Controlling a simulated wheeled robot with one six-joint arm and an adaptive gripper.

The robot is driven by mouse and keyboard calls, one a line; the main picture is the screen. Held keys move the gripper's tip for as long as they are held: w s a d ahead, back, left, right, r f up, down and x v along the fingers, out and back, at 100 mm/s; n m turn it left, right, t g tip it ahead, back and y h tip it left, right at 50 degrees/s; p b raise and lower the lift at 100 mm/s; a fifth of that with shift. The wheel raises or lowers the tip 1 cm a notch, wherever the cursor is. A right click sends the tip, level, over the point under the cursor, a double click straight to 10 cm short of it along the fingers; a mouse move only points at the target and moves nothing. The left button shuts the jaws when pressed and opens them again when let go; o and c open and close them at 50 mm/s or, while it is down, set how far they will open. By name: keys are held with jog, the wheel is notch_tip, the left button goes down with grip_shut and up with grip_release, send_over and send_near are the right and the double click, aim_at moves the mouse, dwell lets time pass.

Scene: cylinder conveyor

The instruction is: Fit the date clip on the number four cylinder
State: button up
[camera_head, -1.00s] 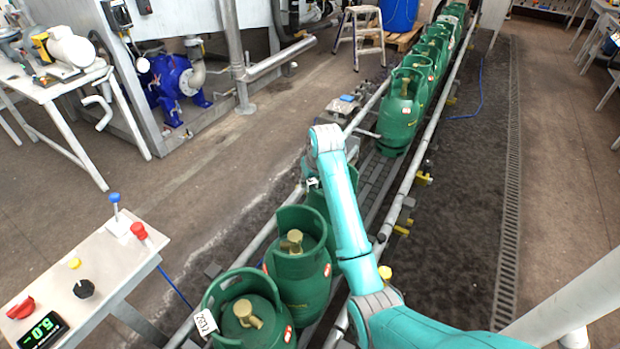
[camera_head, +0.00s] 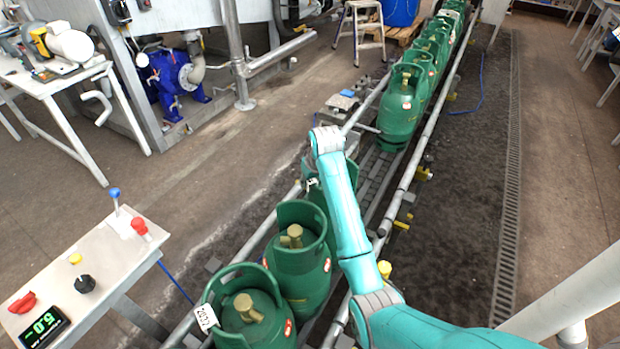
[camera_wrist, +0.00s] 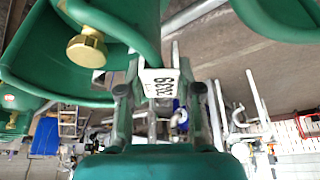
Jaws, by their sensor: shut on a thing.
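A row of green cylinders with brass valves stands on the conveyor. The nearest (camera_head: 250,330) has a white date clip (camera_head: 206,317) on its collar. The second cylinder (camera_head: 300,262) shows no clip. A third cylinder (camera_head: 322,197) is mostly hidden behind my arm. No cylinder numbers are readable, so I cannot tell which is number four. In the wrist view, my gripper (camera_wrist: 160,98) is shut on a white date clip (camera_wrist: 160,82) with black digits. The clip is close to the rim of a green collar (camera_wrist: 125,25); I cannot tell whether they touch.
More cylinders (camera_head: 398,108) stand farther up the line, beyond a gap. Rails (camera_head: 400,190) run along both sides of the conveyor. A control table (camera_head: 85,270) with buttons and a display stands at left.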

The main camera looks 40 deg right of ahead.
jog(key=o, duration=1)
jog(key=v, duration=1.2)
jog(key=shift+s+f, duration=0.1)
